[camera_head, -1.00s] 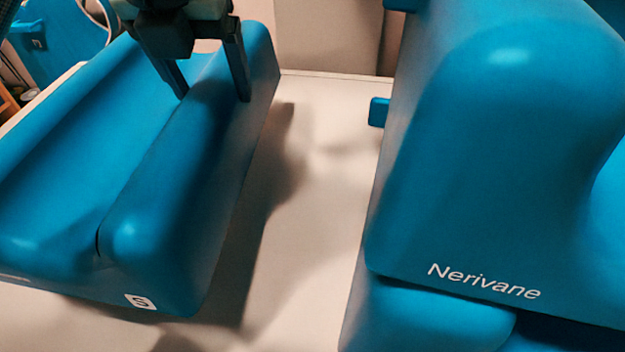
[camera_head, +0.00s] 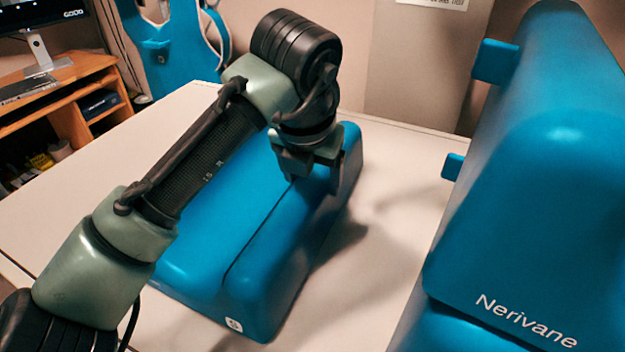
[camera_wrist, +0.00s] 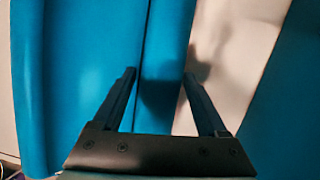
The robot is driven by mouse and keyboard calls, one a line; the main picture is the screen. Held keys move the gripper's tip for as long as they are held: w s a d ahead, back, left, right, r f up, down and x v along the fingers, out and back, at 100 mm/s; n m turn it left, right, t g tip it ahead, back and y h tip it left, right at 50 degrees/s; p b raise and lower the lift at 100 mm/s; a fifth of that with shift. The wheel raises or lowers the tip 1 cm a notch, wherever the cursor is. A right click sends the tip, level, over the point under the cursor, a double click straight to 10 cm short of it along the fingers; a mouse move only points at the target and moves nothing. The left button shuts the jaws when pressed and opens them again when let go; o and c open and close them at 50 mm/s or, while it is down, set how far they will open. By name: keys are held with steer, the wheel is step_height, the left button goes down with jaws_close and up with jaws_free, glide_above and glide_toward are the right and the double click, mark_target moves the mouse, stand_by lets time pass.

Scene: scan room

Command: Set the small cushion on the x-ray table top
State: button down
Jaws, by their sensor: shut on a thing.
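The small blue cushion (camera_head: 215,250) has a raised ridge along its right side and a small white label with a mark on its near end. It is over the pale table top (camera_head: 385,270); I cannot tell whether its underside touches. My gripper (camera_head: 312,182) points down at the cushion's far end, shut on the ridge with one finger on each side. In the wrist view the ridge (camera_wrist: 165,60) runs between the two fingers (camera_wrist: 160,80). My arm hides part of the cushion's left side.
A large blue padded block (camera_head: 530,190) marked "Nerivane" stands close on the right, with a pale gap between. A wooden desk (camera_head: 95,75) with a monitor (camera_head: 40,18) and a blue chair-like object (camera_head: 170,50) are behind left. Bare table top shows at the left.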

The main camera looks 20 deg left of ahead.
steer(key=shift+f, duration=0.2)
jaws_free()
steer(key=p+v, duration=0.1)
steer(key=v, duration=1.1)
steer(key=shift+p, duration=0.4)
steer(key=shift+s, duration=0.1)
